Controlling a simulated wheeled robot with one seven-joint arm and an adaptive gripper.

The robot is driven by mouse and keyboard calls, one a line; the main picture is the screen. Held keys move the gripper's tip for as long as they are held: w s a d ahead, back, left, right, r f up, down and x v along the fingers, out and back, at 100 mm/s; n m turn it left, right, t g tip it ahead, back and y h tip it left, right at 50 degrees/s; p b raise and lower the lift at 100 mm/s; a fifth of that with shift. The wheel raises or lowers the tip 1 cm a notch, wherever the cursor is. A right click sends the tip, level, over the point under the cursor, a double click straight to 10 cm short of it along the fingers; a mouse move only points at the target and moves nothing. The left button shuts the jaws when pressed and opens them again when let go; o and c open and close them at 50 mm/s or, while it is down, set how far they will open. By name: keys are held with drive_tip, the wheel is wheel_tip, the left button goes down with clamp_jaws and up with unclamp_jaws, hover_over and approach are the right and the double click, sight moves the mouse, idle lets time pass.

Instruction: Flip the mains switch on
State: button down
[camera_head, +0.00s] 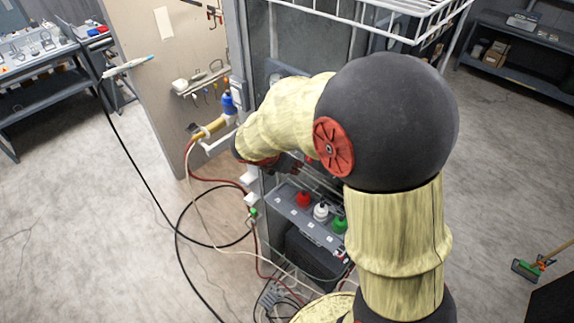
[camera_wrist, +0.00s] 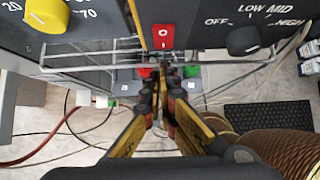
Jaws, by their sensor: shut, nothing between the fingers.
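The mains switch (camera_wrist: 163,38) is a red rocker in the control panel at the top middle of the wrist view, with a white "O" mark on it. My gripper (camera_wrist: 164,70) is shut and empty. Its fingertips are just below the switch in the picture; I cannot tell whether they touch it. In the head view my gripper (camera_head: 288,165) shows only partly behind my arm, at the grey cabinet, and the switch is hidden there.
A yellow knob (camera_wrist: 46,14) is left of the switch and a black OFF/LOW/MID/HIGH knob (camera_wrist: 243,40) right of it. A wire rack (camera_head: 385,25) hangs above my arm. Red, white and green bottles (camera_head: 320,211) stand below. Cables and hoses (camera_head: 195,200) lie to the left.

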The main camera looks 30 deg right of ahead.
drive_tip(key=shift+w+d+f, duration=0.1)
drive_tip(key=shift+w+d, duration=0.1)
drive_tip(key=shift+d, duration=0.3)
drive_tip(key=shift+w+d+f, duration=0.1)
drive_tip(key=shift+w+d, duration=0.05)
drive_tip(key=shift+d, duration=0.3)
drive_tip(key=shift+w+d+f+h+b, duration=0.1)
drive_tip(key=shift+d+h+b, duration=0.25)
drive_tip(key=shift+b, duration=0.75)
drive_tip(key=shift+r+p, duration=0.7)
drive_tip(key=shift+r, duration=0.1)
drive_tip(key=shift+a, duration=0.1)
